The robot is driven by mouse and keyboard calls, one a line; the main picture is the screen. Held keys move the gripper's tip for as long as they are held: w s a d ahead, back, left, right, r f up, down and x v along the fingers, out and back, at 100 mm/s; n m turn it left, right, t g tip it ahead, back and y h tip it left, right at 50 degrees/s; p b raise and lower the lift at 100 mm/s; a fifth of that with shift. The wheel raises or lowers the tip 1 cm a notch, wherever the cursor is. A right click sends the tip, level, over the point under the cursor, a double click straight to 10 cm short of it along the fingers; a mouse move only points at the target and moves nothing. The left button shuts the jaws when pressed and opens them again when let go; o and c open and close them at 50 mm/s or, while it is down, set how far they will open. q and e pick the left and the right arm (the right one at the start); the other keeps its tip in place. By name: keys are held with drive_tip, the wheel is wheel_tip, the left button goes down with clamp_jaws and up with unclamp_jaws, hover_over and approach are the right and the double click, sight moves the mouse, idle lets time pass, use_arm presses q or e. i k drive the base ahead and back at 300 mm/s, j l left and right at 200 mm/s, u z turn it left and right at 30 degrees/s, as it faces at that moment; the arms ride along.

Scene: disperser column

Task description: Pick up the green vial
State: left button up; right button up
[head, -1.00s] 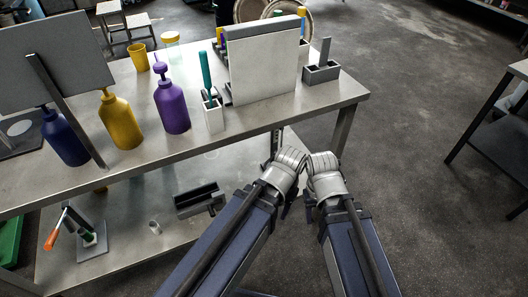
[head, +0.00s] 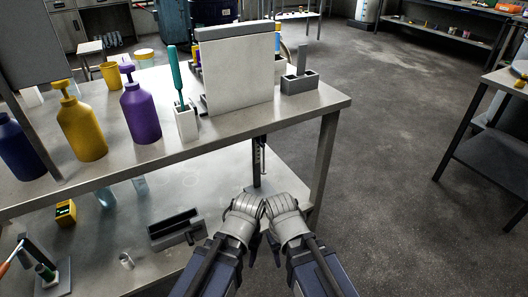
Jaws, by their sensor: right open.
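A teal-green slim stick (head: 174,76) stands upright in a small white holder (head: 186,124) on the tabletop.
Yellow (head: 82,128) and purple (head: 140,112) bottles stand left of the white holder. A white panel (head: 237,75) and a grey block holder (head: 299,82) stand right of it. A dark open box (head: 176,228) lies on the lower shelf. The floor right of the table is clear.

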sight(44, 272)
drive_tip(key=j+u, duration=0.15)
drive_tip(key=u, duration=1.85)
drive_tip(key=k+l+z, duration=0.1)
drive_tip(key=l+z, duration=0.25)
